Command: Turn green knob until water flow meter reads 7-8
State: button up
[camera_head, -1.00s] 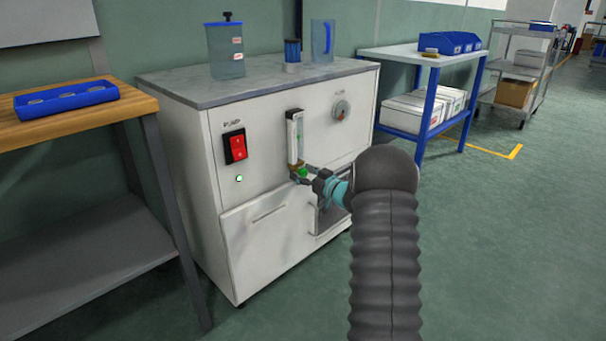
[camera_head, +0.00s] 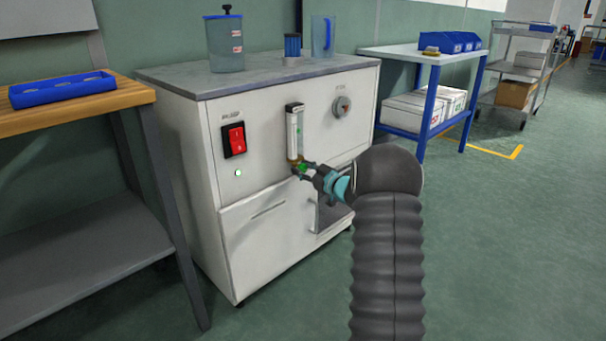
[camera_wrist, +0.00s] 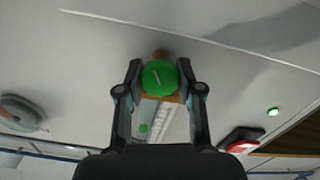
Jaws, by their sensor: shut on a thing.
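The green knob (camera_head: 302,168) sits at the base of the water flow meter (camera_head: 294,134), a clear upright tube on the cabinet front. My gripper (camera_head: 304,170) is at the knob, with its fingers on either side of it. The scale numbers are too small to read.
A red power switch (camera_head: 234,141) and a lit green lamp (camera_head: 239,172) are left of the meter. A round dial (camera_head: 341,107) is to its right. Containers stand on the white cabinet (camera_head: 270,232). Open floor (camera_head: 490,250) lies to the right.

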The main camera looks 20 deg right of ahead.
jog(key=o, duration=1.2)
jog(key=shift+c, duration=0.2)
jog(key=v, duration=1.2)
